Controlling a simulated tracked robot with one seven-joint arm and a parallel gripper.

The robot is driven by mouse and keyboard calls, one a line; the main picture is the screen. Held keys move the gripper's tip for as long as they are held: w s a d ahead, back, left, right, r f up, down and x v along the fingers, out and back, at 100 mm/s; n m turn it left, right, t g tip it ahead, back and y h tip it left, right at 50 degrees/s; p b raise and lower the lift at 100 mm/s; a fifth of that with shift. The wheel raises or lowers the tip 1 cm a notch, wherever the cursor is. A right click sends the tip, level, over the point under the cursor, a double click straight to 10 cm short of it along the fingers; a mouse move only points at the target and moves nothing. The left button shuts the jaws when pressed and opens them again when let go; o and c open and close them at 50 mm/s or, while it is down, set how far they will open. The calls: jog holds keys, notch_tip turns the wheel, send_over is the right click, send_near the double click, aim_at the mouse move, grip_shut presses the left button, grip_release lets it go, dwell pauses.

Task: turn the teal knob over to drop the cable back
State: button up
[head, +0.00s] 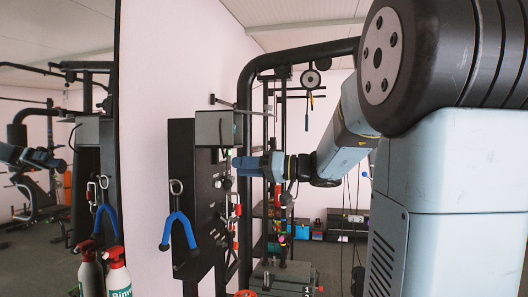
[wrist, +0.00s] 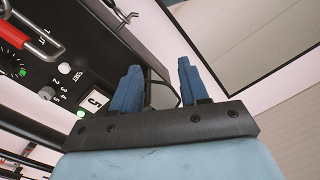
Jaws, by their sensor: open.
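My gripper (head: 238,165) reaches left toward the side of a black panel (head: 205,200) in the head view. In the wrist view its two blue fingers (wrist: 158,66) are apart, with nothing clearly held between them. A thin dark line, perhaps a cable (wrist: 172,88), curves behind the fingers. The wrist view shows the panel face (wrist: 60,65) left of the fingers, with a small grey knob (wrist: 46,93), a dark round dial (wrist: 12,65) with green marks, and a square plate reading 5 (wrist: 96,101). I cannot make out a clearly teal knob in either view.
A blue strap handle (head: 178,225) hangs from a carabiner on the panel's near side. A red-topped spray bottle (head: 117,275) stands at lower left, beside a mirror (head: 60,150). A black gym frame (head: 245,100) rises behind. A red-handled metal clip (wrist: 30,45) hangs on the panel.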

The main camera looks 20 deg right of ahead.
jog(key=s+a+f+m+g+h, duration=0.2)
jog(key=s+a+f+g+h, duration=0.4)
jog(key=s+f, duration=0.5)
jog(key=s+d+f+m+t+h, duration=0.1)
jog(key=s+d+f+h, duration=0.2)
jog(key=s, duration=0.3)
jog(key=s+d+f+m+h, duration=0.2)
jog(key=s+f+h, duration=0.2)
jog(key=s+h, duration=0.2)
jog(key=shift+s+d+f+t, duration=0.3)
jog(key=shift+s+d+t, duration=0.1)
